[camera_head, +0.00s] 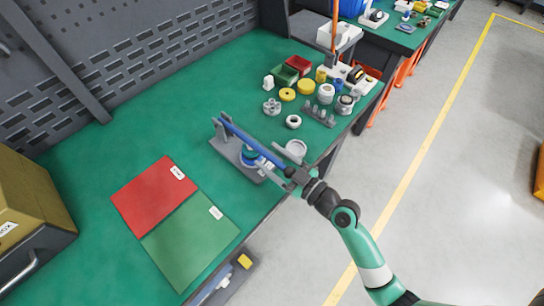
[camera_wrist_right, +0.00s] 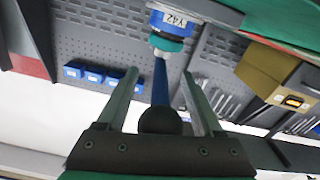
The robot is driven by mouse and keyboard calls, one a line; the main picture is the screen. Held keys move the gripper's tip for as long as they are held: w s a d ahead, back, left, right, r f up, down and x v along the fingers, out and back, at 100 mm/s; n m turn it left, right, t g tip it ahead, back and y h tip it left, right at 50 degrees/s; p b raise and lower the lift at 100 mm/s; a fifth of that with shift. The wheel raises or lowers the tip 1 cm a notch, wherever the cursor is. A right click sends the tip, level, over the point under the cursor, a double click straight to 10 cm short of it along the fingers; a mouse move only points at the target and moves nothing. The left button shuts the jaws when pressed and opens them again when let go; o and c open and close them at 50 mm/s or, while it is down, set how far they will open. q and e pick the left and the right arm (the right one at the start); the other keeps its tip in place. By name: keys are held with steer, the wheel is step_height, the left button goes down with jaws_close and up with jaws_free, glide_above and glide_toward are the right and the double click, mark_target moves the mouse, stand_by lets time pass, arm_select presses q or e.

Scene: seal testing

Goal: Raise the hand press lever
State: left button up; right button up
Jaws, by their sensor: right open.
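The hand press (camera_head: 228,150) has a grey base and stands near the front edge of the green bench. Its blue lever (camera_head: 245,137) slopes down from the upright toward my right gripper (camera_head: 270,158). In the right wrist view, the lever (camera_wrist_right: 160,82) runs between the two open fingers of my right gripper (camera_wrist_right: 159,76). Its dark round knob (camera_wrist_right: 160,121) sits between them, near the palm, with visible gaps on both sides. A blue part labelled Y42 (camera_wrist_right: 174,22) with a teal ring shows beyond the fingertips. My left gripper is not in view.
A red mat (camera_head: 152,195) and a green mat (camera_head: 190,240) lie left of the press. White and yellow rings, a grey rack (camera_head: 318,116) and small bins (camera_head: 285,75) stand behind it. A yellow box (camera_head: 30,205) is at far left.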

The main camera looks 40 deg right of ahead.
jaws_close()
stand_by(0.3)
stand_by(1.1)
